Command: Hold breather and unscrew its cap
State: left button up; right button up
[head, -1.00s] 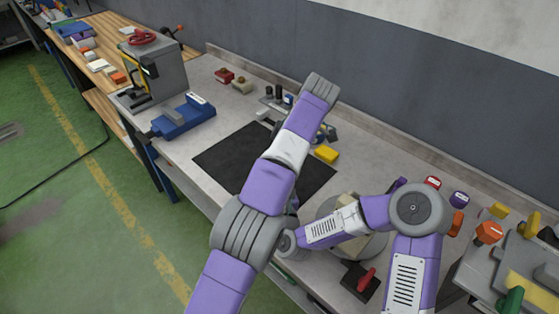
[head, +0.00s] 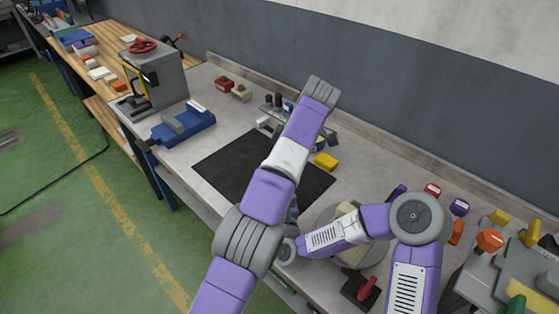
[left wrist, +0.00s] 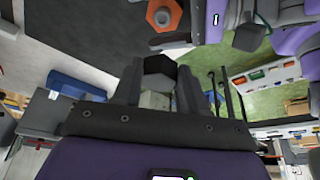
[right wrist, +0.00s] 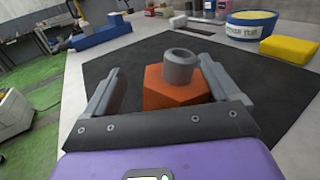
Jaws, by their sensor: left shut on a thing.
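The breather is an orange hexagonal body with a grey round neck (right wrist: 180,85), upright over the black mat (right wrist: 105,62) in the right wrist view. My right gripper (right wrist: 160,68) has its fingers apart on either side of it, with a gap at the left finger. The breather also shows from above at the top of the left wrist view (left wrist: 163,14). My left gripper (left wrist: 155,80) is shut on a dark, many-sided piece that looks like the cap (left wrist: 160,65), apart from the breather. In the head view my arms hide both grippers and the breather.
A blue vise (head: 183,127) stands left of the mat. A yellow block (head: 326,161) and a labelled blue tub (right wrist: 251,24) are beyond it. A round turntable (head: 372,250) is partly behind my right arm. A red-handled device (head: 362,289) is near the front edge.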

jog(key=shift+s+f, duration=0.15)
jog(key=shift+f, duration=0.05)
jog(key=v, duration=0.7)
jog(key=shift+s+d+r, duration=0.1)
jog(key=shift+r, duration=0.05)
